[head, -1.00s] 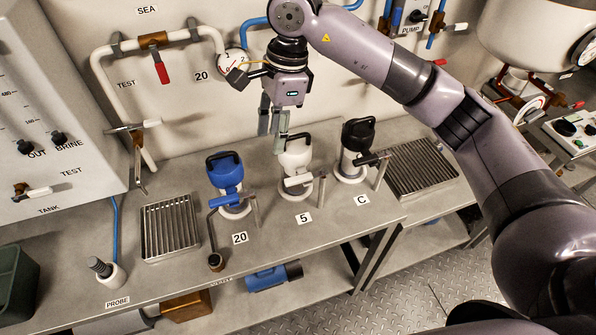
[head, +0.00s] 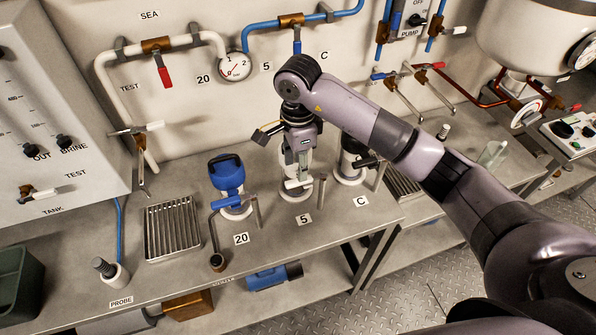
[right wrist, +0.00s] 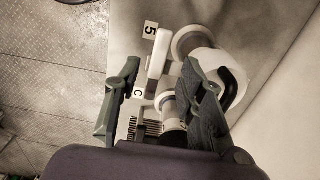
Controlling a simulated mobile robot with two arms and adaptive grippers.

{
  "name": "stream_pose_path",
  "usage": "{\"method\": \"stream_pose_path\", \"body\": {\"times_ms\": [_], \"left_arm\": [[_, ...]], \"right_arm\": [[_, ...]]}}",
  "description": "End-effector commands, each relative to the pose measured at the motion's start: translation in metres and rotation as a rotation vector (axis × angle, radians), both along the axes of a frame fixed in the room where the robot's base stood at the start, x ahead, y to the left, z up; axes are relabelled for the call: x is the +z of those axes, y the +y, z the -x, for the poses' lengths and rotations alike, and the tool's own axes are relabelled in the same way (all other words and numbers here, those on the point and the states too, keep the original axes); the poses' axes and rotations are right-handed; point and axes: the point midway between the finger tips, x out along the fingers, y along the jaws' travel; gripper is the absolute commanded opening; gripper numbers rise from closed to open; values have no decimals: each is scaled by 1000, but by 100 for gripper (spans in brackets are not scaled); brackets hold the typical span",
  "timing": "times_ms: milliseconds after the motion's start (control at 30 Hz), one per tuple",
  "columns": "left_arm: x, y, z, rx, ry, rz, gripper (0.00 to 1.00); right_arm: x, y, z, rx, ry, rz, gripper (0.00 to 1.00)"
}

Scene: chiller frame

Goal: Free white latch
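The white latch (head: 297,183) is a pale bar on the front of the white canister (head: 296,194) at label 5. My right gripper (head: 298,168) is directly above that canister, pointing down and covering most of it. In the right wrist view the two fingers are spread apart, so the gripper (right wrist: 160,72) is open. The white bar of the latch (right wrist: 157,53) shows in the gap between the fingers, and the right finger overlaps the white canister (right wrist: 210,70). I cannot tell whether a finger touches either. My left gripper is out of view.
A blue canister (head: 226,173) stands to the left and a black one (head: 353,158) close to the right. Thin metal posts stand beside the canisters. A slatted drain tray (head: 172,228) lies at left. The wall carries pipes and a gauge (head: 235,67).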

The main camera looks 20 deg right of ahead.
Motion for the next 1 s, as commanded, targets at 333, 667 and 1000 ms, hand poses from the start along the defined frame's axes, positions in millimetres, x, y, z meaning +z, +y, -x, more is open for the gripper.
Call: {"method": "stream_pose_path", "body": {"times_ms": [333,667,1000], "left_arm": [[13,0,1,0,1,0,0],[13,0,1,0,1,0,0],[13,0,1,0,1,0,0]], "right_arm": [[-43,0,0,0,1,0,37],[-47,0,0,1,-1,0,37],[-47,0,0,0,-1,0,14]]}}
